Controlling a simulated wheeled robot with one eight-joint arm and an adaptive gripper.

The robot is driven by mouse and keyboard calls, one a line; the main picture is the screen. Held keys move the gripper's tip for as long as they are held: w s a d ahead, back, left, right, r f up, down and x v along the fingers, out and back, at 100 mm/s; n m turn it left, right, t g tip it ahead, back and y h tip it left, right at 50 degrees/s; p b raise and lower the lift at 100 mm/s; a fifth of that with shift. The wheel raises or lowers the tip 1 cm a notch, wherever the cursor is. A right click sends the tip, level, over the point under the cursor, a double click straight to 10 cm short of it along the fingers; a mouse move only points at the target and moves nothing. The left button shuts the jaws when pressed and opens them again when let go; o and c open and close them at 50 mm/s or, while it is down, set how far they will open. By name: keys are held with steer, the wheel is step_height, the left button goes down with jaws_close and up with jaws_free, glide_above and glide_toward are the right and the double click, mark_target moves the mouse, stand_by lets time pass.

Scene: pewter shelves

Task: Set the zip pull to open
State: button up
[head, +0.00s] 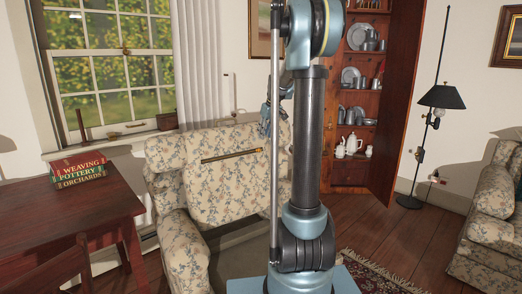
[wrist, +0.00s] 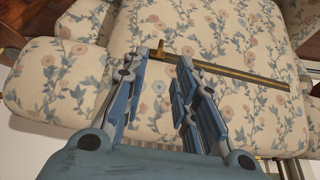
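A floral armchair (head: 215,200) stands in the middle of the head view, with a brass-and-dark zip strip (head: 231,156) across its back cushion. In the wrist view the strip (wrist: 245,78) runs from the upper middle down to the right. A small brass tab, which looks like the zip pull (wrist: 187,51), stands near the strip's left end. My gripper (wrist: 168,66) is open, with its fingers apart on either side of a bare gap and the tab just beyond their tips. Contact cannot be told. In the head view my gripper (head: 268,112) is partly hidden behind my arm.
A dark red table (head: 70,215) with stacked books (head: 78,170) stands left of the chair. A window with a sill (head: 120,138) and a curtain are behind. A wooden shelf cabinet (head: 360,100) and a floor lamp (head: 440,98) stand at right, with a floral sofa (head: 490,235).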

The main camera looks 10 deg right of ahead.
mark_target(259, 150)
steer(key=x, duration=0.9)
steer(key=shift+w+f, duration=0.1)
steer(key=shift+f, duration=0.2)
jaws_close()
